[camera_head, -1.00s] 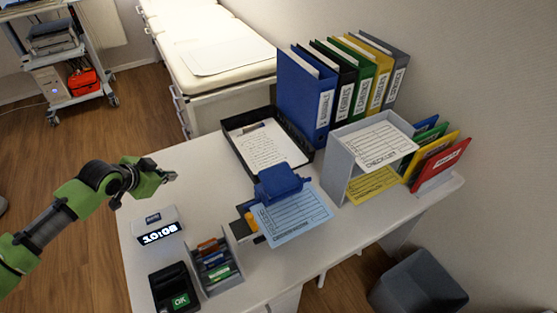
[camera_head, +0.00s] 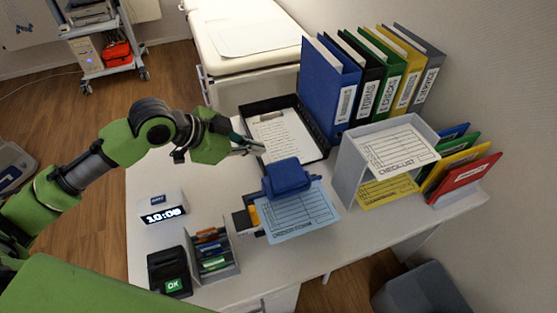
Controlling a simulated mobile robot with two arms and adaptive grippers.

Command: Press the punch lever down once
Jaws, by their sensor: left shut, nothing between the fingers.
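The blue punch lever (camera_head: 288,177) sits on top of the hole punch in the middle of the desk, in the head view. A light blue checklist sheet (camera_head: 298,212) lies at the punch, in front of the lever. My left gripper (camera_head: 256,147) is shut and empty. In the picture it is above and to the left of the lever, with a gap between them. Its fingertips show in front of the black tray with the clipboard. My right gripper is not seen.
A black tray (camera_head: 321,146) and several binders (camera_head: 327,88) stand behind the punch. A grey paper stand (camera_head: 352,172) is to its right.

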